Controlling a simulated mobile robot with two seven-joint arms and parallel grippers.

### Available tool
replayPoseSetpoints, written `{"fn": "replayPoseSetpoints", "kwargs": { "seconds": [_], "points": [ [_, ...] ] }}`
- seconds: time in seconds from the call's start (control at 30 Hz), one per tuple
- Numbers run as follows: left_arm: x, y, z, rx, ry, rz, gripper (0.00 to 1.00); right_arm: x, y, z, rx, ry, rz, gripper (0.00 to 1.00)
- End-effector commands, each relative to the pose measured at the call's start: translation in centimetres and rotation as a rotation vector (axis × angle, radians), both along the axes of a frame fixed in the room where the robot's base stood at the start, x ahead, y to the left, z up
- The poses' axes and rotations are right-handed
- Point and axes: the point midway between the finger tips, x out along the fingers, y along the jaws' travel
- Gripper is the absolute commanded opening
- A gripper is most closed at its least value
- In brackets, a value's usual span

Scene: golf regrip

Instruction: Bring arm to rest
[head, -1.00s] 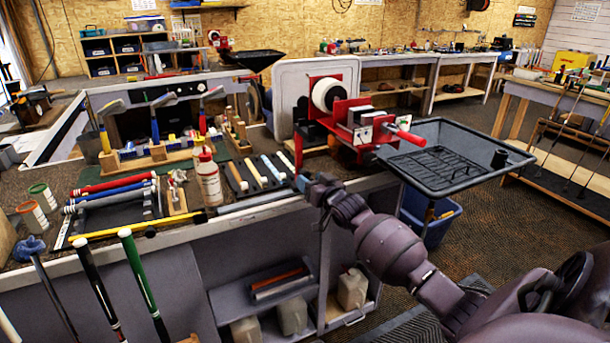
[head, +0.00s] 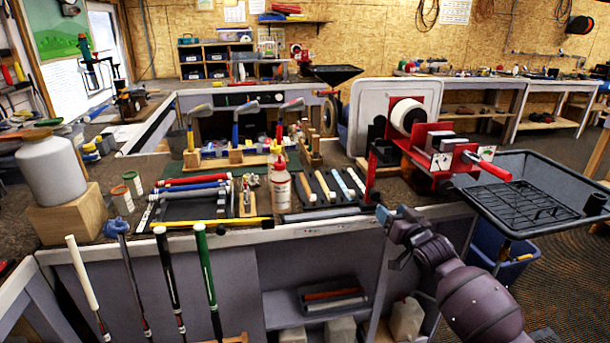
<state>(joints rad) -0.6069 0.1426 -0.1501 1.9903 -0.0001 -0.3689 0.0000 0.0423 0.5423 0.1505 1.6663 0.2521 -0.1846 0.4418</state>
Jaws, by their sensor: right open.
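My right arm comes in from the lower right. My right gripper (head: 392,217) is at the bench's front edge, just left of the black tray and below the red machine. It is open, and I see nothing between its fingers. My left gripper and left arm are not in the head view.
The workbench (head: 330,228) holds a red clamp machine (head: 440,150), a bottle (head: 281,190) and a rack of grips (head: 195,197). A black tray (head: 540,188) stands at right. Several club shafts (head: 165,270) stand in front at left. A white jug (head: 50,168) sits on a wooden block.

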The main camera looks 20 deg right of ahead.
Motion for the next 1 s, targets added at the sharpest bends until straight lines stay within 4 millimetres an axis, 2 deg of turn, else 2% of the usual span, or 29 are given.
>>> {"fn": "replayPoseSetpoints", "kwargs": {
  "seconds": [0.17,0.3,0.37,0.4,0.47,0.67,0.8,1.0],
  "points": [
    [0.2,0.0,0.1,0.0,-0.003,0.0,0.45,0.0,0.0,0.0,-0.016,0.003,0.0,0.58],
    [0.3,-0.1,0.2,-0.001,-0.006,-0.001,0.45,0.0,0.3,0.2,-0.128,0.031,-0.002,0.58],
    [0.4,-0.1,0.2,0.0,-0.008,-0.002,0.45,0.0,2.2,0.2,-0.212,0.048,0.019,0.58],
    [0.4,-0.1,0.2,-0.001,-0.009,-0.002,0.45,-0.5,3.7,-0.6,-0.259,0.07,0.034,0.58],
    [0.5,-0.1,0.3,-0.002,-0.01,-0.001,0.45,-1.6,5.5,-2.4,-0.303,0.105,0.053,0.58],
    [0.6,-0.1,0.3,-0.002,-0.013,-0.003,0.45,-6.8,11.2,-8.5,-0.381,0.226,0.116,0.58],
    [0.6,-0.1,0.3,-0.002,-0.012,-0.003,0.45,-12.3,15.6,-13.2,-0.382,0.326,0.159,0.58],
    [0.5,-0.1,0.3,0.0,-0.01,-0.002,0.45,-20.6,20.8,-18.1,-0.301,0.454,0.189,0.58]
  ]
}}
